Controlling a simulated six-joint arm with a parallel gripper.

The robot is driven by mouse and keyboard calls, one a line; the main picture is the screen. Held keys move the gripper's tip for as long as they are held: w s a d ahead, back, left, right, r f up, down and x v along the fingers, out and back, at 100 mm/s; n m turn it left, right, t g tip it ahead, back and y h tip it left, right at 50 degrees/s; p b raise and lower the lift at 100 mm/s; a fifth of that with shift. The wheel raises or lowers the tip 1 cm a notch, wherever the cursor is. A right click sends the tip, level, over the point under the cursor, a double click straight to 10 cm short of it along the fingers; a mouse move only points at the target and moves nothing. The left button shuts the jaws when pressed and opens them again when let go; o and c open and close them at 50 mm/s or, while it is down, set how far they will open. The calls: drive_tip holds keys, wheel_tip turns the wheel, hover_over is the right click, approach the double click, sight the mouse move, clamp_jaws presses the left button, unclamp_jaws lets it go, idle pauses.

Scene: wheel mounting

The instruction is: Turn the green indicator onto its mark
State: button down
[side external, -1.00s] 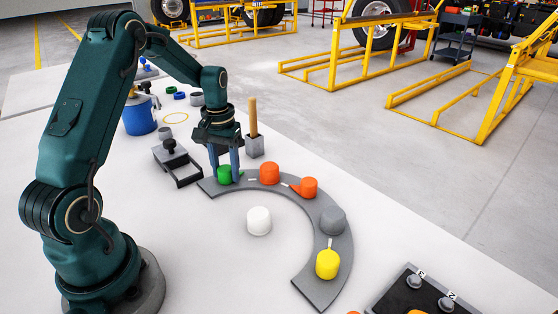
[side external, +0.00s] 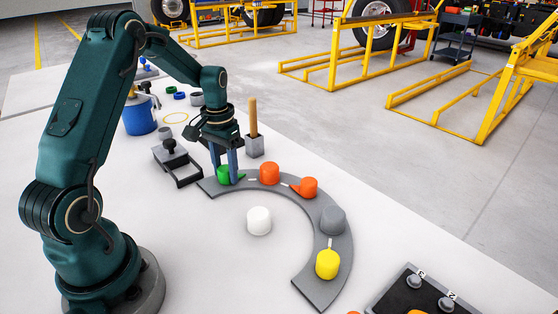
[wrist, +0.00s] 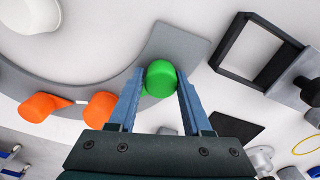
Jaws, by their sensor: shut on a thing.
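The green indicator (side external: 224,174) is a round knob at the far left end of the grey curved plate (side external: 207,186). My gripper (side external: 226,179) points down at it, with its two blue fingers on either side. In the wrist view the green knob (wrist: 160,78) sits between the fingertips (wrist: 160,84), and the jaws are shut on it. Its pointer does not show clearly in either view. I cannot tell which way it faces or how it lies to its mark. A pale mark lies on the plate just right of the knob.
Two orange knobs (side external: 269,174), a grey one (side external: 333,219) and a yellow one (side external: 327,264) follow along the plate. A white cylinder (side external: 259,221) stands inside the curve. A grey block holding a wooden handle (side external: 253,118) and a dark frame (side external: 184,176) are close to my gripper.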

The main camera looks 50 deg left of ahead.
sight(225, 168)
drive_tip(key=shift+a+m, duration=0.2)
drive_tip(key=shift+m, duration=1.3)
drive_tip(key=c, duration=0.5)
unclamp_jaws()
drive_tip(key=shift+o, duration=0.5)
drive_tip(key=shift+d, duration=0.1)
drive_tip(key=shift+r, duration=2.6)
